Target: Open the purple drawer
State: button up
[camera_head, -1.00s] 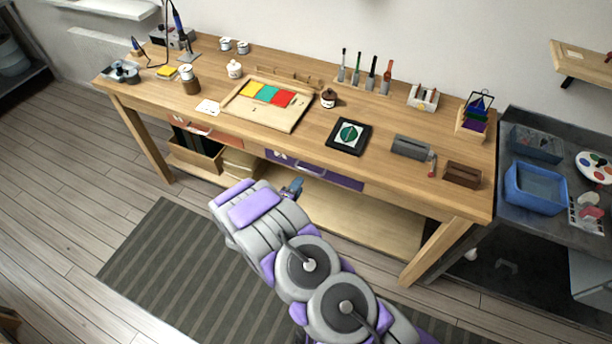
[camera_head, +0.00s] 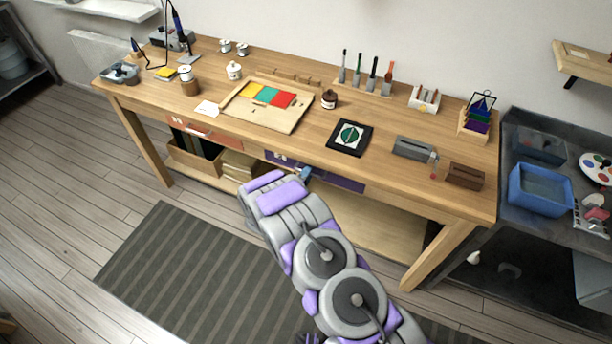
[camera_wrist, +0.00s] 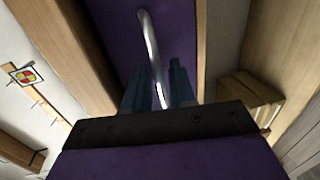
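The purple drawer (camera_head: 340,181) is under the front edge of the wooden workbench and looks closed. Its front fills the middle of the wrist view (camera_wrist: 112,30), with a curved silver handle (camera_wrist: 150,45) on it. My gripper (camera_head: 304,172) is at the drawer front in the head view, partly hidden by my arm. In the wrist view my gripper (camera_wrist: 158,88) has its two dark blue fingers apart, one on each side of the handle's near end. A gap shows between the fingers and the handle. Contact cannot be told.
An orange-fronted drawer (camera_head: 208,133) is left of the purple one. A lower shelf (camera_head: 375,226) runs below, with boxes (camera_head: 196,160) at its left. The bench top (camera_head: 300,135) holds a tile tray, jars and tools. A grey cart (camera_head: 512,160) stands right. A striped mat (camera_head: 190,265) covers the floor.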

grip_shut()
jog(key=shift+s+f, duration=0.1)
dwell(1.0)
